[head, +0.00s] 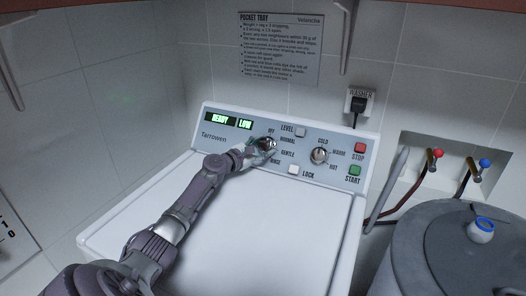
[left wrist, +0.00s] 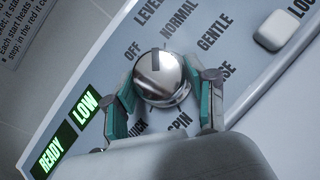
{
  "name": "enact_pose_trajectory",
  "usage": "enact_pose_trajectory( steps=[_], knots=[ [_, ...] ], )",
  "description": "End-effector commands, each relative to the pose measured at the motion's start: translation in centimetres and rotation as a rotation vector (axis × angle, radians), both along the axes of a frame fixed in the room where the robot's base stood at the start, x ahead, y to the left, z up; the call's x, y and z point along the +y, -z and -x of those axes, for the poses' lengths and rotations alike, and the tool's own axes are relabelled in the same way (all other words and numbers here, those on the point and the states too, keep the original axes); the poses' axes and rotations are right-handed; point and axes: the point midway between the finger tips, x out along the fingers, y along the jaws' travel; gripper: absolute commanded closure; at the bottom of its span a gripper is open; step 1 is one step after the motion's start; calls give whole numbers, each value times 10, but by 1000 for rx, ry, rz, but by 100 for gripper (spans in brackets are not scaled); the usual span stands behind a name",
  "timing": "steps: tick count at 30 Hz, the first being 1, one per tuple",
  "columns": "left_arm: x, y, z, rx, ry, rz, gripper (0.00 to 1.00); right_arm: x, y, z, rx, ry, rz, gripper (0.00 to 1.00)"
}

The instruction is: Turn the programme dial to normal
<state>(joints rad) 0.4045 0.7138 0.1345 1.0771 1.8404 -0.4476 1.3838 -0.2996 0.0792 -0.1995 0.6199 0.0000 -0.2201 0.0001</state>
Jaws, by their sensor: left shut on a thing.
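The programme dial (head: 269,142) is a round chrome knob on the washer's control panel. In the left wrist view the dial (left wrist: 161,88) has a dark pointer mark on its upper edge, aimed between the OFF (left wrist: 132,50) and NORMAL (left wrist: 180,19) labels. GENTLE, SPIN and partly hidden RINSE and QUICK labels surround it. My left gripper (head: 264,148) reaches the dial from the lower left. In the left wrist view the fingers of the left gripper (left wrist: 164,101) are shut on the dial from both sides. My right gripper is not in view.
The panel's display (head: 232,121) reads READY and LOW. A temperature knob (head: 319,155), LEVEL button (head: 300,132), LOCK button (head: 294,170), red STOP (head: 360,147) and green START (head: 355,170) lie to the right. A grey lidded drum (head: 410,255) stands at the right.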

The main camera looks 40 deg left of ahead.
Motion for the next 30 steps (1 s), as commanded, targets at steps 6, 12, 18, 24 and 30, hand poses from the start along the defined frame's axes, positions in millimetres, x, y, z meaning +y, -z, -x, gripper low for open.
enact_pose_trajectory(
  steps=[6, 12, 18, 24, 30],
  knots=[
    [0, 1, 0, 15, 38, -47, 78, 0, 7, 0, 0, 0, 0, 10],
    [0, 0, 0, 20, 47, -60, 78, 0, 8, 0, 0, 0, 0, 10],
    [0, 0, 0, 20, 47, -60, 78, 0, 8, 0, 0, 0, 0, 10],
    [0, 0, 0, 20, 47, -59, 27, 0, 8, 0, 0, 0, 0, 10],
    [0, 0, 0, 18, 46, -58, 18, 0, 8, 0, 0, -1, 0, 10]
  ],
)
